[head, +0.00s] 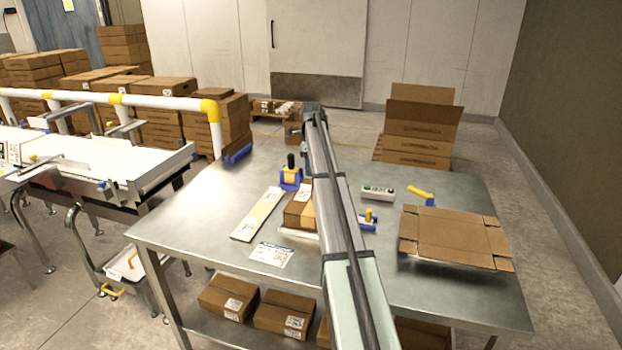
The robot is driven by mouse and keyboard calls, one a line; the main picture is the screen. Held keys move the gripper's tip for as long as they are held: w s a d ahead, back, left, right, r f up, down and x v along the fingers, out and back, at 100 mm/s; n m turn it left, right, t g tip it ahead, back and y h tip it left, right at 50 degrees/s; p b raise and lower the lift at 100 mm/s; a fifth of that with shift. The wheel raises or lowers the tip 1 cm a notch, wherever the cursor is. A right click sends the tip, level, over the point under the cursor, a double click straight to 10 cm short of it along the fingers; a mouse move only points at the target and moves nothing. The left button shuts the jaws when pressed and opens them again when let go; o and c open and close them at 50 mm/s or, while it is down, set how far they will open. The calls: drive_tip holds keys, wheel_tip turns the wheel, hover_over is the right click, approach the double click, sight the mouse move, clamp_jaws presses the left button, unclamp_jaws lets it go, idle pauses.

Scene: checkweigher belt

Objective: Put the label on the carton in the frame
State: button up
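A small brown carton (295,212) stands on the steel table, partly hidden behind my arm. A pale edge, perhaps the frame's base (290,233), shows at its foot. A blue clamp with a black handle (290,178) stands behind the carton, and a blue and yellow clamp (367,220) lies to its right. A white printed label sheet (271,254) lies flat on the table in front of the carton. A long pale strip (258,213) with printing at its near end lies to the left. My gripper is not visible; my arm hides the area around the carton's right side.
A flattened carton (455,236) lies on the right of the table (200,215). A small button box (378,193) and a yellow-handled tool (420,194) lie behind it. A belt conveyor (110,160) stands at left. The table's left part is clear.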

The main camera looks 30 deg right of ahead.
drive_tip(key=shift+r, duration=2.95)
drive_tip(key=shift+c, duration=0.4)
